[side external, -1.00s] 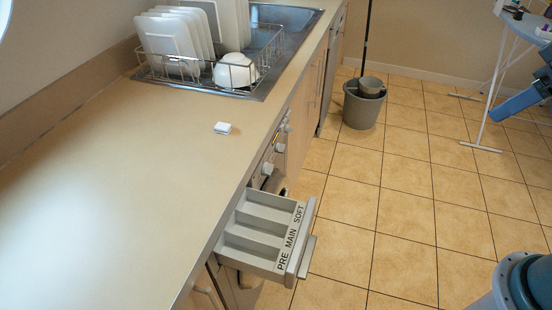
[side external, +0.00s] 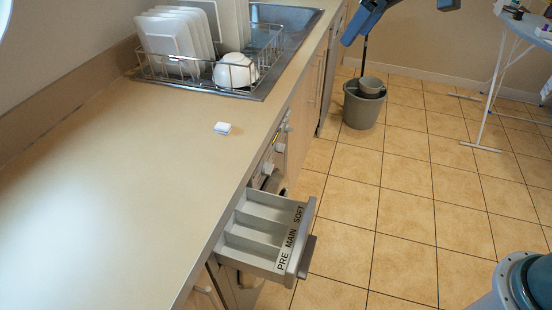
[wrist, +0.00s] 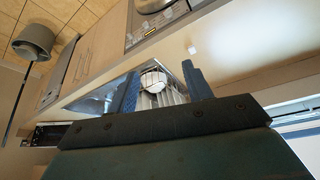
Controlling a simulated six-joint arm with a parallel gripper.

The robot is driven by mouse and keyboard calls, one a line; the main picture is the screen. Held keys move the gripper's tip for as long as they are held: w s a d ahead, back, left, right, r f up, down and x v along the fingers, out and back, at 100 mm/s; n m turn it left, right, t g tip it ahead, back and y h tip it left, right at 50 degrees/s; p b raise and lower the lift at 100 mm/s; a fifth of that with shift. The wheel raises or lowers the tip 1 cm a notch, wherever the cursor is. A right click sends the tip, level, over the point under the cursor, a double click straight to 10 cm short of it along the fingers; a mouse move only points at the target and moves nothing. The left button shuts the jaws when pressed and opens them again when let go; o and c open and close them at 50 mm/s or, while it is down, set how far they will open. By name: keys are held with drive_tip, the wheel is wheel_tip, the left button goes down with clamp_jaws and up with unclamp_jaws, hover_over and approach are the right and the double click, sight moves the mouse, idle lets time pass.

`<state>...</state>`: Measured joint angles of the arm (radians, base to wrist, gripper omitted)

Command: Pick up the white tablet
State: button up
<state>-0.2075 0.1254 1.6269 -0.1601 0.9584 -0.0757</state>
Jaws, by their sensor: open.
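The white tablet (side external: 222,128) lies flat on the beige countertop (side external: 130,190), near its front edge and in front of the dish rack. In the wrist view the tablet (wrist: 193,50) is small and sits just beyond the tip of the right finger. My gripper (wrist: 161,82) is open and empty, with its two blue fingers apart and the dish rack visible between them. The tablet is well away from the fingers. In the side view only blue parts of my arm show at the top edge; the fingertips cannot be made out there.
A dish rack (side external: 188,75) with white plates and a white bowl (side external: 235,70) stands by the steel sink (side external: 290,18). An open detergent drawer (side external: 262,235) juts out below the counter edge. A grey bucket (side external: 362,108) stands on the floor. The counter around the tablet is clear.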

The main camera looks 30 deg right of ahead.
drive_tip(key=w+a+f+n+g+y, duration=0.1)
drive_tip(key=w+a+f+n, duration=0.3)
drive_tip(key=w+a+f, duration=1)
drive_tip(key=w+a, duration=0.1)
drive_tip(key=a, duration=0.1)
drive_tip(key=shift+w+a, duration=0.2)
drive_tip(key=shift+a, duration=0.2)
approach(222, 131)
drive_tip(key=shift+w+a+f, duration=0.15)
drive_tip(key=shift+w+f, duration=0.05)
drive_tip(key=shift+f, duration=0.3)
drive_tip(key=shift+x, duration=2.6)
